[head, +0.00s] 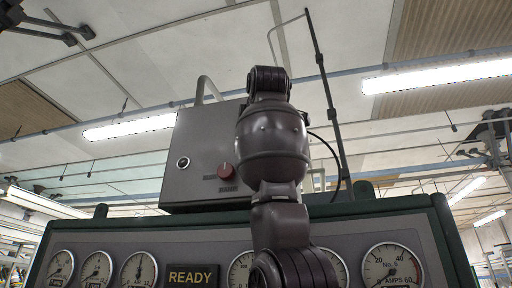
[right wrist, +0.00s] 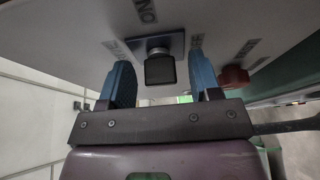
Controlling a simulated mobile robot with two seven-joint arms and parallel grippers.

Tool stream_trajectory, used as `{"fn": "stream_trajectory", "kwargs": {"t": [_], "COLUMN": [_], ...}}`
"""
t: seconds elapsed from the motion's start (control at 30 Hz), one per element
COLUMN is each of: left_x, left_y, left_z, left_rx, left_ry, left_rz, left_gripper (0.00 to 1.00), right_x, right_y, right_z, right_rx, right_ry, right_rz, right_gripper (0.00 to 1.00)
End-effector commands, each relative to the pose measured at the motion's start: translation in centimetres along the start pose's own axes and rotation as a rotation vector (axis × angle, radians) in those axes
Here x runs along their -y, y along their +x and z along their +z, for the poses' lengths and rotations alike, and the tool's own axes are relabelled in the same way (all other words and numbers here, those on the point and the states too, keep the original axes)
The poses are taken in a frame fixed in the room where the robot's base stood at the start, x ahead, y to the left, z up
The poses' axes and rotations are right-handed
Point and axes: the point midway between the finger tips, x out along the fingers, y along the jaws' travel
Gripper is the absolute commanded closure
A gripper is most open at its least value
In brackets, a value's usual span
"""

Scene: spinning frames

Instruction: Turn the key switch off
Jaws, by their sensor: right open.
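The key switch (right wrist: 160,68) shows in the right wrist view as a dark square-ended key on a square metal plate, with printed labels around it. My right gripper (right wrist: 163,85) is open, with one blue finger on each side of the key. Small gaps seem to show between fingers and key; I cannot tell whether either touches. In the head view my right arm rises in front of the grey control box (head: 198,142) and hides the key switch and the right gripper. My left gripper is in neither view.
A red knob (head: 226,170) sits on the box, close to the right finger in the right wrist view (right wrist: 233,77). A round dark-centred fitting (head: 183,162) is further left. Below is a panel with several gauges (head: 392,267) and a READY sign (head: 191,277).

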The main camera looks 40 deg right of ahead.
Motion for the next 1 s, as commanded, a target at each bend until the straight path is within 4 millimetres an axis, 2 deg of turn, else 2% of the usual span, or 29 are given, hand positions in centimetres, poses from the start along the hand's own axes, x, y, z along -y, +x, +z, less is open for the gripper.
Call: {"fn": "stream_trajectory", "kwargs": {"t": [0.13, 0.23, 0.5, 0.7, 1.0], "left_x": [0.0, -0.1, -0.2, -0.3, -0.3], "left_y": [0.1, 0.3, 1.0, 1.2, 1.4], "left_z": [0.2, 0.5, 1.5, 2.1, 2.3], "left_rx": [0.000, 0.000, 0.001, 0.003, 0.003], "left_ry": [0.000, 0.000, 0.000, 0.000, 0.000], "left_rz": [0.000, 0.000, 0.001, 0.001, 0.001], "left_gripper": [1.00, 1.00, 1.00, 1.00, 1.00], "right_x": [0.0, 0.1, 0.2, 0.1, 0.0], "right_y": [-0.6, -1.7, -6.5, -9.4, -10.8], "right_z": [0.0, 0.0, 0.0, 0.0, 0.0], "right_rx": [0.000, -0.001, -0.001, -0.001, 0.000], "right_ry": [0.000, 0.001, 0.000, 0.000, -0.001], "right_rz": [0.001, 0.003, 0.002, 0.002, -0.001], "right_gripper": [0.43, 0.43, 0.43, 0.43, 0.43]}}
